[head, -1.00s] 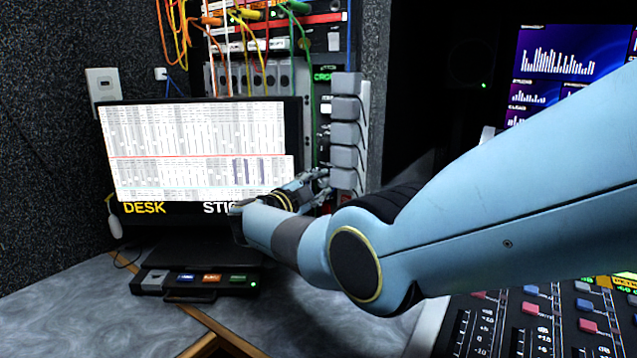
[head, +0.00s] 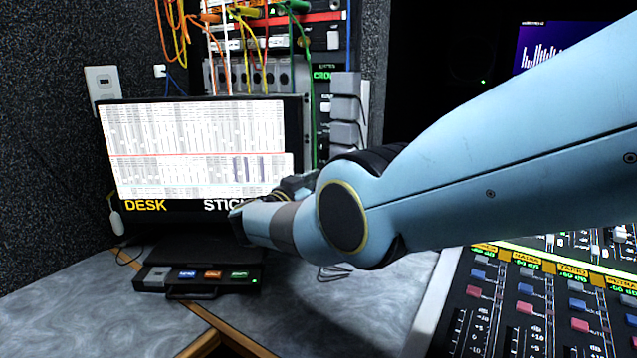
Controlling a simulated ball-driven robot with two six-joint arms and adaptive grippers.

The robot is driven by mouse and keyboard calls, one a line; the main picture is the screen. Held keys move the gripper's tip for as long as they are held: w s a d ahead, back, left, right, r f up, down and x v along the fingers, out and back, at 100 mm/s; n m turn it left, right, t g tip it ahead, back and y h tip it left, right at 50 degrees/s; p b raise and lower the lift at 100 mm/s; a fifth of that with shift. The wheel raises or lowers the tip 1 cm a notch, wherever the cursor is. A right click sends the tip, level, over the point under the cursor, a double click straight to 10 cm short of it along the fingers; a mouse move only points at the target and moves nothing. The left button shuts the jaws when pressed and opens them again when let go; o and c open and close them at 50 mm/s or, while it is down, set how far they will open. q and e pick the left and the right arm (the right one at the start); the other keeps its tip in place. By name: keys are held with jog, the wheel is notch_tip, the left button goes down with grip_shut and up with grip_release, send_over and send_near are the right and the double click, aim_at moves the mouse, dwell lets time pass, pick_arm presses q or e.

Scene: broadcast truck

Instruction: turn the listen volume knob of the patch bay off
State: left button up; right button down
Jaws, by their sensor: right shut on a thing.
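The patch bay (head: 326,17) is at the top of the rack behind the monitor, with orange, white, yellow and green cables plugged in. My right gripper (head: 297,186) is low in front of the rack, beside the monitor's right edge. My own forearm and wrist cover most of it, and its fingertips are hidden. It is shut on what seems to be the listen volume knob. The knob itself is hidden, so its setting cannot be read. My left gripper is not in view.
A monitor (head: 195,155) stands left of my right gripper, very close to it. A black box with coloured buttons (head: 198,277) lies on the desk below. Grey plug blocks (head: 345,108) run down the rack's right side. A mixing console (head: 540,300) fills the lower right. The front desk is clear.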

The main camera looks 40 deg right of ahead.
jog(key=shift+s+n, duration=0.2)
jog(key=shift+n, duration=7.7)
jog(key=shift+f, duration=0.1)
jog(key=c, duration=1.3)
grip_release()
jog(key=shift+c, duration=0.2)
